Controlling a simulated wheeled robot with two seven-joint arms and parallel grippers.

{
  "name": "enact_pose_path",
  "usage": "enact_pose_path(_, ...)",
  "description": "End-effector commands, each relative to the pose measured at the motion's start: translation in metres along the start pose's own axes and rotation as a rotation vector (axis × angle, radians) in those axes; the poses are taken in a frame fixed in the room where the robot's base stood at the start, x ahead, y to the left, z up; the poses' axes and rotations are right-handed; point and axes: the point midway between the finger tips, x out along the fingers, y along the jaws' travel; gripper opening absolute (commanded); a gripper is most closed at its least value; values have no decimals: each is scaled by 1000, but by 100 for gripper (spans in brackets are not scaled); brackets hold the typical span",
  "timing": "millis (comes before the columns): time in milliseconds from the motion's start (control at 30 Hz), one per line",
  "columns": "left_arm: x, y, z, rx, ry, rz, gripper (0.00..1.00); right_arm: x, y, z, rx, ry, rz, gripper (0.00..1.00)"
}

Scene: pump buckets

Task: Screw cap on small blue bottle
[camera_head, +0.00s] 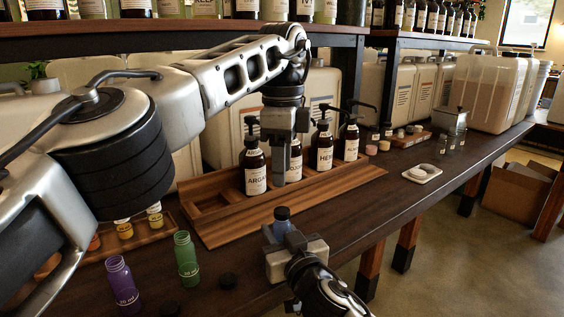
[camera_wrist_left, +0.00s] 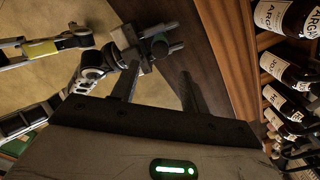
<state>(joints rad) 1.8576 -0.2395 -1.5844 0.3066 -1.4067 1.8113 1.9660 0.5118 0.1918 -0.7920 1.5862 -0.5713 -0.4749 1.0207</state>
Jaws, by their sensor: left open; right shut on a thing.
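The small blue bottle (camera_head: 283,229) stands upright in my right gripper (camera_head: 296,256), which is shut on it near the table's front edge. A dark cap (camera_head: 282,213) sits on top of the bottle; how tight it is I cannot tell. My left gripper (camera_head: 282,172) points down above and behind the bottle, in front of the pump bottles, and holds nothing. In the left wrist view its two fingers (camera_wrist_left: 159,72) are apart. The dark round cap (camera_wrist_left: 160,47) and my right gripper show beyond the fingertips there.
A purple bottle (camera_head: 121,286) and a green bottle (camera_head: 186,259) stand uncapped at the front left, with loose black caps (camera_head: 228,281) nearby. A wooden rack (camera_head: 215,228) with several pump bottles (camera_head: 254,171) is behind. A white dish (camera_head: 421,174) lies right. The table's front right is clear.

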Motion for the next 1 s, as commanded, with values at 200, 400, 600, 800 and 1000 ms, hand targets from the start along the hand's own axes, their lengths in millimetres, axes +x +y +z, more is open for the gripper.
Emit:
enact_pose_path(200,0,0,0,-15,0,0,45,0,0,0,0,-1,0,0)
enact_pose_path(400,2,0,0,-13,0,1,45,0,0,1,0,-1,0,0)
enact_pose_path(600,21,0,1,-11,-1,3,45,0,0,0,0,-1,0,0)
enact_pose_path(800,53,0,1,-10,1,4,45,0,0,0,0,-1,0,0)
enact_pose_path(1000,74,0,0,-12,0,2,45,0,0,0,0,-1,0,0)
